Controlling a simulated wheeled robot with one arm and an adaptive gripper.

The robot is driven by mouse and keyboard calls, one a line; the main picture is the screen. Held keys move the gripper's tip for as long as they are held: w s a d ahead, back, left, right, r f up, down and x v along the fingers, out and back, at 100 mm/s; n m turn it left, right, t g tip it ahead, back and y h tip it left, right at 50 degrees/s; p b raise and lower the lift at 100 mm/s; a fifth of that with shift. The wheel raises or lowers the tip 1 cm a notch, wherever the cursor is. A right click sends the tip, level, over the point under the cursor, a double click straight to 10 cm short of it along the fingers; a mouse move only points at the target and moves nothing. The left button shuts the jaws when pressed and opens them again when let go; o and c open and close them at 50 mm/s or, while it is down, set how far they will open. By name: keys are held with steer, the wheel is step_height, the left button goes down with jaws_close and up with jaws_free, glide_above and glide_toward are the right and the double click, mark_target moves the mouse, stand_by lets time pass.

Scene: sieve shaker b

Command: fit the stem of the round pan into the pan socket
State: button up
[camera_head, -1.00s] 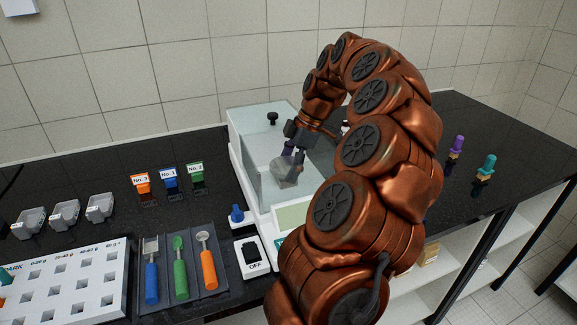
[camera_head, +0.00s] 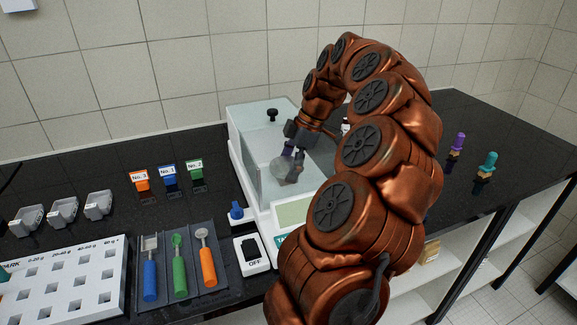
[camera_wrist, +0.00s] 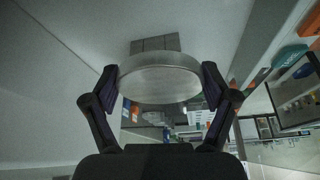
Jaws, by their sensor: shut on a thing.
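The round pan (camera_wrist: 160,78) is a pale metal disc held between the two fingertips of my gripper (camera_wrist: 161,88) in the wrist view. In the head view the pan (camera_head: 284,169) appears tilted, seen through the clear wall of the balance's draft shield (camera_head: 262,135). My gripper (camera_head: 294,157) reaches into the shield. A grey block (camera_wrist: 155,43) shows just beyond the pan in the wrist view; I cannot tell whether it is the pan's stem or part of the balance. The pan socket cannot be made out.
A black knob (camera_head: 271,115) tops the shield. A blue-knobbed piece (camera_head: 236,211) and a switch marked OFF (camera_head: 252,256) stand left of the balance. A tray of tools (camera_head: 180,262), a white rack (camera_head: 75,290) and labelled holders (camera_head: 168,178) lie further left.

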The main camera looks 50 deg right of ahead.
stand_by(0.4)
steer(key=o, duration=1)
step_height(320, 180, up, 12)
steer(key=p, duration=0.3)
steer(key=shift+p, duration=0.4)
stand_by(0.5)
stand_by(0.5)
